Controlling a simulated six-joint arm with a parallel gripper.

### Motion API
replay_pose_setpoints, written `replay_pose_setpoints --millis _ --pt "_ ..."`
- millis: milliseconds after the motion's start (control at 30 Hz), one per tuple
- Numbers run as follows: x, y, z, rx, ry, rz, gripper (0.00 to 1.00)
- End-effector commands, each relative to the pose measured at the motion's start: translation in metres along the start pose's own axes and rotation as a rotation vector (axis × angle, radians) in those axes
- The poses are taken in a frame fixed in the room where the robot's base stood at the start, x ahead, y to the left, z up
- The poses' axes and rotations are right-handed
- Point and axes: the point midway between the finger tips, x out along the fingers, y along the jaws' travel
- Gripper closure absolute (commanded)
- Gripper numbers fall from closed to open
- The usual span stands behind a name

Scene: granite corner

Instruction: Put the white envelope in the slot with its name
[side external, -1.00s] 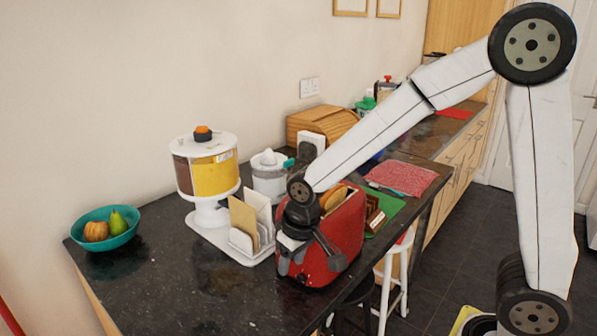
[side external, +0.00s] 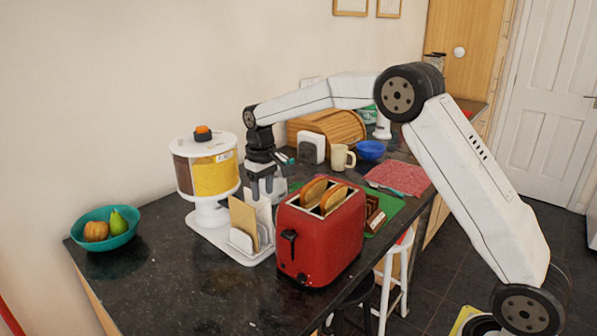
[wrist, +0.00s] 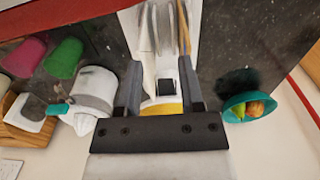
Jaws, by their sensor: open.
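A white letter rack (side external: 240,240) stands on the dark counter, left of the red toaster. A brown envelope (side external: 243,222) stands upright in it, with a tall white upright piece (side external: 263,207) behind it. I cannot tell whether that piece is the white envelope or a divider. No name labels are readable. My gripper (side external: 264,192) points down just behind the rack, beside the cereal dispenser; its fingertips are partly hidden. In the wrist view my gripper (wrist: 162,72) is open with nothing clearly held. The rack's thin upright edges (wrist: 160,28) lie ahead of the fingers.
The cereal dispenser (side external: 213,175) is close on the left, the toaster (side external: 322,240) on the right. A white juicer (wrist: 96,95) is beside my gripper. The front counter is clear.

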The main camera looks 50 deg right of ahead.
Motion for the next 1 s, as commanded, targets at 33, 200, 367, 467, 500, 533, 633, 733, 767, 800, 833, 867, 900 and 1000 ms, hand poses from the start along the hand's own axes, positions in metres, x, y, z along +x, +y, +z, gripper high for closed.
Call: replay_pose_setpoints --millis 33,200,367,467,500,533,633,733,767,800,833,867,900,1000 --pt "0.0 0.008 -0.004 0.002 -0.006 0.0 0.51" --pt "-0.003 0.022 -0.011 -0.002 -0.019 -0.001 0.51" --pt "-0.004 0.025 -0.013 -0.004 -0.023 -0.002 0.51" --pt "-0.003 0.025 -0.013 -0.004 -0.023 -0.002 0.51" --pt "-0.002 0.025 -0.013 -0.004 -0.023 -0.002 0.51" --pt "0.0 0.025 -0.013 -0.004 -0.024 -0.002 0.51" --pt "0.008 0.025 -0.012 -0.004 -0.025 -0.002 0.51" --pt "0.016 0.025 -0.012 -0.004 -0.024 -0.002 0.51" --pt "0.018 0.025 -0.012 -0.004 -0.023 -0.002 0.51" --pt "0.02 0.025 -0.012 -0.004 -0.023 -0.002 0.51" --pt "0.021 0.025 -0.012 -0.004 -0.023 -0.002 0.51" --pt "0.021 0.025 -0.012 -0.004 -0.022 -0.002 0.51" --pt "0.022 0.025 -0.012 -0.004 -0.022 -0.002 0.51" --pt "0.022 0.025 -0.012 -0.004 -0.022 -0.002 0.51"
